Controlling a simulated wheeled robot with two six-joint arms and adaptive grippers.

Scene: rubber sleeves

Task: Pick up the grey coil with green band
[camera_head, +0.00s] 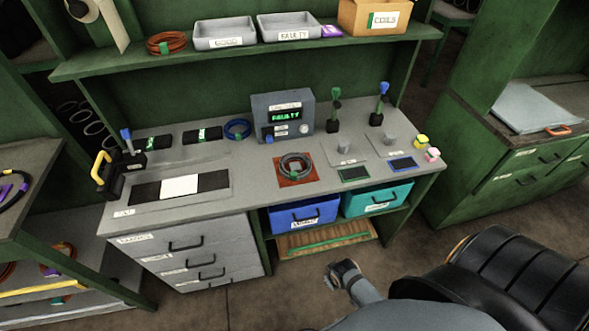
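A grey coil with a green band (295,160) lies flat on a reddish-brown square mat (313,180) near the front middle of the workbench. Its green band is on the near side of the loop. What seems to be my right arm shows at the bottom, with a dark end (343,272) over the floor in front of the bench, well short of the coil. I cannot make out its fingers or whether they are open. Nothing is touching the coil. My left gripper is not in view.
Blue (303,213) and teal (377,198) bins sit below the benchtop. The shelf above holds an orange-brown coil (166,43), two trays and a coils box (360,17).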

